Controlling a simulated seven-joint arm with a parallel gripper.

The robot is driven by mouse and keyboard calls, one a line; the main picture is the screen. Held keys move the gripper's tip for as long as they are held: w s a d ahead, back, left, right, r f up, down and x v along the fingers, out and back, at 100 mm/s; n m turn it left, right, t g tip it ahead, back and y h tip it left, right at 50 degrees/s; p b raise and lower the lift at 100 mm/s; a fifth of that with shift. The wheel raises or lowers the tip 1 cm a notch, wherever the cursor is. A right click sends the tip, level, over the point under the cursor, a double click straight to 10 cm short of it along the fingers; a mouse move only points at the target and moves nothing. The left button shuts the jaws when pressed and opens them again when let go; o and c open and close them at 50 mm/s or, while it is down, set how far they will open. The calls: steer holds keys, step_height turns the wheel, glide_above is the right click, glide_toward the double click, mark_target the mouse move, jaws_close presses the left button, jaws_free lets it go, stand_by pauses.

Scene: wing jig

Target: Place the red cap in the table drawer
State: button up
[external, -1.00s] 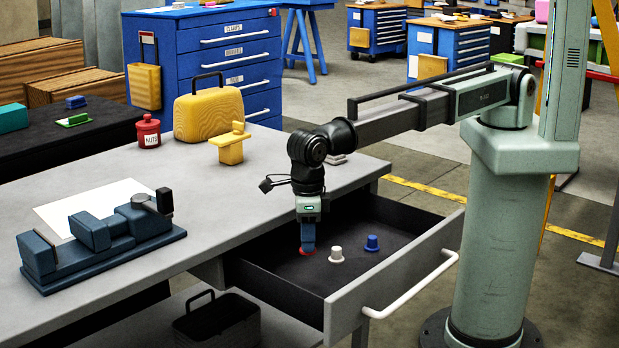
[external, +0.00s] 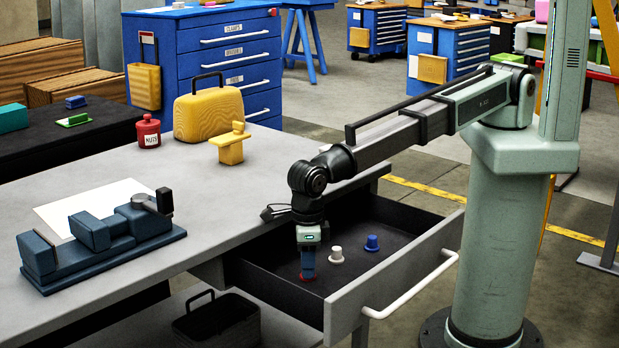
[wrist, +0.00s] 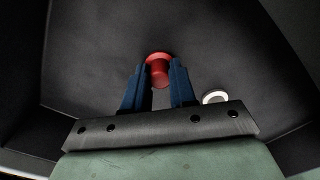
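The red cap (external: 307,278) is inside the open table drawer (external: 391,268), low at its floor; whether it touches the floor I cannot tell. My gripper (external: 308,271) points straight down into the drawer and is shut on the red cap. In the wrist view the red cap (wrist: 159,70) sits between the two blue fingertips (wrist: 159,78), with its wide brim at the far end. The fingers hide much of the cap in the external view.
A white cap (external: 336,256) and a blue cap (external: 372,243) stand in the drawer to the right of my gripper. The white cap also shows in the wrist view (wrist: 215,97). A vise (external: 100,240), yellow case (external: 208,112) and red can (external: 148,132) stand on the table.

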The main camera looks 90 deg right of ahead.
steer(key=o, duration=0.5)
step_height(320, 180, up, 12)
steer(key=shift+r, duration=0.15)
stand_by(0.5)
